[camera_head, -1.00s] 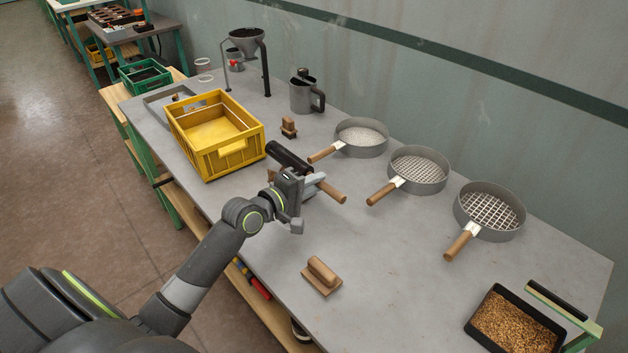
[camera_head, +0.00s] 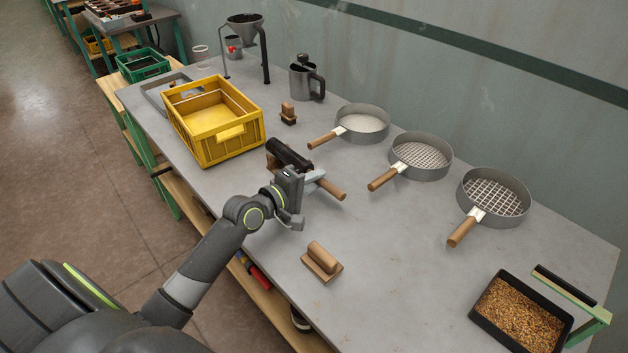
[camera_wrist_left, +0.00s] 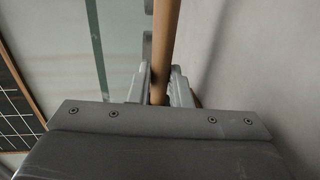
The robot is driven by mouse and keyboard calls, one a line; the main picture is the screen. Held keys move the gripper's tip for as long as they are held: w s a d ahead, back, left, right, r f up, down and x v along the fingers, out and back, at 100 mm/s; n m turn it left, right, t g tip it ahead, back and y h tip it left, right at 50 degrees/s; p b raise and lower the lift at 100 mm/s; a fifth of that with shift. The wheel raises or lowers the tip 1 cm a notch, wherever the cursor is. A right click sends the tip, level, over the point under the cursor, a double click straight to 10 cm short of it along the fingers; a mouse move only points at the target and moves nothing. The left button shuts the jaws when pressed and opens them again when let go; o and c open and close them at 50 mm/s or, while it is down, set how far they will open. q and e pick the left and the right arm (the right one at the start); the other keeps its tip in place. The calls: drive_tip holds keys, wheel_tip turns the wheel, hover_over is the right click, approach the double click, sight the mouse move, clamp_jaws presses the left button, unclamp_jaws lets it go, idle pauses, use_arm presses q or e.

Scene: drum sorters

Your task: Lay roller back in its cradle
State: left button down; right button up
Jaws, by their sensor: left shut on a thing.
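The roller has a dark cylinder (camera_head: 288,155) and a wooden handle (camera_head: 331,188). It is near the middle of the table, right of the yellow crate. My left gripper (camera_head: 312,182) is shut on the roller near its handle end. In the left wrist view the wooden handle (camera_wrist_left: 166,45) runs between the jaws. A wooden piece that looks like the cradle (camera_head: 271,164) shows at the roller's left side, mostly hidden by the roller and my wrist. I cannot tell whether the roller touches it. My right gripper is not in view.
The yellow crate (camera_head: 203,151) stands close on the left. Several sieves, one of them (camera_head: 420,176) right of the roller, line the wall side. A wooden block with a grip (camera_head: 322,260) lies in front. A tray of grain (camera_head: 517,315) is at the right. The table between is clear.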

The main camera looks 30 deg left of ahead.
use_arm(q)
drive_tip(key=c, duration=1.3)
unclamp_jaws()
drive_tip(key=shift+o, duration=0.2)
drive_tip(key=p+v, duration=0.2)
drive_tip(key=v, duration=1.5)
drive_tip(key=shift+r, duration=0.1)
drive_tip(key=shift+s, duration=0.2)
